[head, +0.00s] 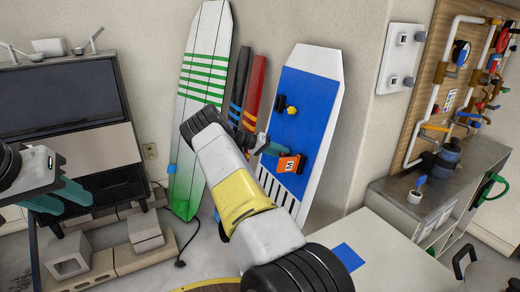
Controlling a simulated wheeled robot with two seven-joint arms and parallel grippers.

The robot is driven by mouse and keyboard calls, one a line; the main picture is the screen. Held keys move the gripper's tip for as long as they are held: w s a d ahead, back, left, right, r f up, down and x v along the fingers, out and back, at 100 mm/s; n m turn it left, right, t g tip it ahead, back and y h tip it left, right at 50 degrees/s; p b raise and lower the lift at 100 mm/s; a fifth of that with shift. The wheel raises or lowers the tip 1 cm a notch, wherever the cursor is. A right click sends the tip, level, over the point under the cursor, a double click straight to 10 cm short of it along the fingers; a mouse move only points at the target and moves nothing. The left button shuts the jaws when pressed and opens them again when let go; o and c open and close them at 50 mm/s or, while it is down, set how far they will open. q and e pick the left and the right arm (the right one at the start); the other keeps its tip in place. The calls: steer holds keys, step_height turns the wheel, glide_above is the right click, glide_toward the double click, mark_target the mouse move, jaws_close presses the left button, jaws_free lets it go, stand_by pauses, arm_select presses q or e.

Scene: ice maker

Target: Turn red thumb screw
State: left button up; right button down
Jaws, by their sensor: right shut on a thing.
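My right arm reaches up and across the middle of the head view. Its teal-fingered gripper (280,150) is in front of the white-edged blue board (306,100). The fingertips meet an orange-red block (289,164) with a pale label and dark edges, and the gripper is shut on it. No red thumb screw can be clearly made out; the fingers and block hide part of the board. A small yellow knob (291,110) sits on the board above the gripper. My left gripper (70,202) is at the left, its teal fingers apart and empty, above cinder blocks.
A green-striped surfboard (203,75) leans on the wall behind my right arm. Cinder blocks (68,256) lie low at left. A white table (385,255) with a blue square is at lower right. A wooden pipe panel (440,75) with colored valves stands above a grey cabinet (440,190).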

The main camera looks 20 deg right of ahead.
steer(key=shift+f, duration=0.1)
stand_by(0.3)
steer(key=c, duration=1.1)
jaws_free()
steer(key=shift+o, duration=0.2)
steer(key=v, duration=0.8)
